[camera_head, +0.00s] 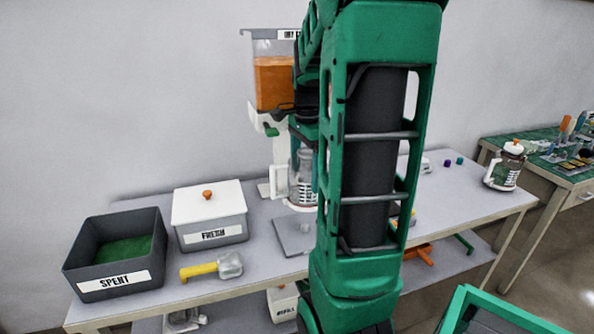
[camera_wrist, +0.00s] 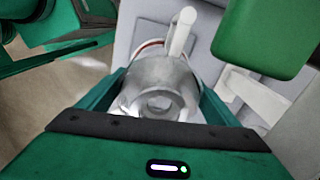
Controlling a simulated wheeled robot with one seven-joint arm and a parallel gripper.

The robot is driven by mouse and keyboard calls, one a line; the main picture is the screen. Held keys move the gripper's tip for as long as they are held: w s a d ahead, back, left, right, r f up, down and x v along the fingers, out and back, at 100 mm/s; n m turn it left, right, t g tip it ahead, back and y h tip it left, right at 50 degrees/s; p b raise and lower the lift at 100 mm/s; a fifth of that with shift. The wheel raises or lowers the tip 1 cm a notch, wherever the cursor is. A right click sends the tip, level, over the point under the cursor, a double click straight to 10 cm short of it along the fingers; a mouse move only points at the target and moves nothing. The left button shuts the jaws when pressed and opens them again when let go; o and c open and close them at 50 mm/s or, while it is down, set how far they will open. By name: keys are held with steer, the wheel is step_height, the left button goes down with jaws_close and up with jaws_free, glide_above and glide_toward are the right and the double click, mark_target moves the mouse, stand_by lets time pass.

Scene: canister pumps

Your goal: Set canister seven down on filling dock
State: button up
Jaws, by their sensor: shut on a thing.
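A clear canister (camera_head: 303,180) with a white handle (camera_head: 279,181) is upright below the dispenser's spout, partly hidden by my arm. No number can be read on it. In the wrist view the clear canister (camera_wrist: 160,78) sits between my fingers, its white handle pointing away. My gripper (camera_wrist: 158,100) is shut on it. A dispenser (camera_head: 272,85) with orange contents stands above and behind it. A pale rounded base shows just under the canister, possibly the filling dock; I cannot tell whether the canister touches it.
A dark SPENT bin (camera_head: 116,279), a lidded FRESH box (camera_head: 211,226) and a yellow-handled scoop (camera_head: 212,267) are on the table at left. A grey square plate (camera_head: 288,238) lies in front of the canister. Another handled canister (camera_head: 506,166) stands at the right end.

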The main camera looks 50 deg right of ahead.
mark_target(304, 200)
steer(key=shift+w+a, duration=0.15)
steer(key=shift+f, duration=3.4)
steer(key=shift+f, duration=1.5)
steer(key=o, duration=1.4)
steer(key=shift+o, duration=0.2)
steer(key=shift+r, duration=3.7)
